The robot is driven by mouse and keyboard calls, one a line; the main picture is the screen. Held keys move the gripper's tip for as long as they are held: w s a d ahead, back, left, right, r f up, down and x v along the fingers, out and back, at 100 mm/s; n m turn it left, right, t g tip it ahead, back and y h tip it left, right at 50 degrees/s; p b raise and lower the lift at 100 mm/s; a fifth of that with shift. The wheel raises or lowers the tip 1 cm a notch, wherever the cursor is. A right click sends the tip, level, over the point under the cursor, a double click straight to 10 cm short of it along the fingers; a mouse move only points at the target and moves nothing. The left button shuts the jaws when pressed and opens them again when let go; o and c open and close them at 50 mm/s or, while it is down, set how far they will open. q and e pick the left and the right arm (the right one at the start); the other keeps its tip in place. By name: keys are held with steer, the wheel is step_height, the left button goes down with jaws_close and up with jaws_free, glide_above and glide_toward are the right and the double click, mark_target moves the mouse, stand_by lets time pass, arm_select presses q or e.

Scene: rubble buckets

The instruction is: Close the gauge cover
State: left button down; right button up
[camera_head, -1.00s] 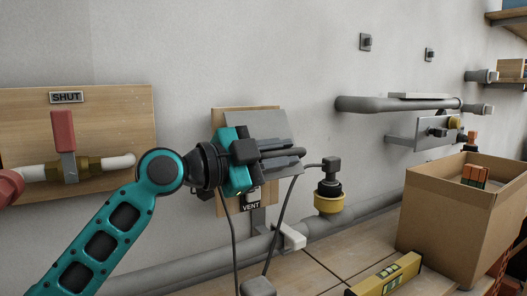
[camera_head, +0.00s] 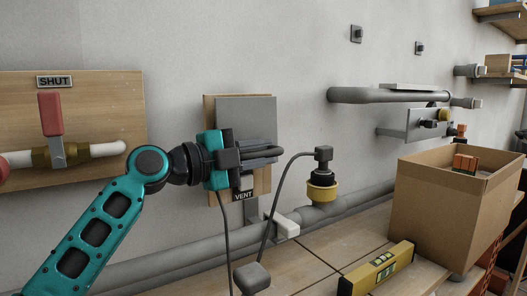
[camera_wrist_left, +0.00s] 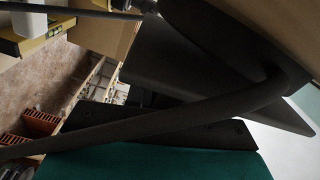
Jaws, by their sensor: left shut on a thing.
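The gauge cover (camera_head: 246,106) is a flat grey plate on a wooden backing board (camera_head: 265,185) on the wall, above a small VENT label (camera_head: 244,196). It looks upright and nearly flush with the board in the head view, covering most of it. My left gripper (camera_head: 276,152) lies across the cover's lower front with its dark fingers pointing right, shut on the cover. The fingers hide the cover's lower part, so the exact grip point is hidden. In the left wrist view, dark finger parts and a dark flat surface fill the near field. My right gripper is not in view.
Left, a board (camera_head: 100,90) marked SHUT carries a red-handled valve (camera_head: 52,125). Grey pipes (camera_head: 200,250) run below the cover, beside a yellow-collared fitting (camera_head: 322,187) with a black cable. A cardboard box (camera_head: 440,210) and yellow level (camera_head: 383,268) stand on the bench, right.

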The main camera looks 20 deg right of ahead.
arm_select(q)
steer(key=shift+w+a+f, duration=0.15)
steer(key=shift+w+f, duration=0.2)
steer(key=shift+f, duration=0.2)
steer(key=c, duration=1.1)
jaws_free()
steer(key=shift+r, duration=0.2)
steer(key=shift+s+a, duration=0.1)
steer(key=shift+a, duration=0.2)
steer(key=v, duration=0.7)
steer(key=shift+p, duration=0.4)
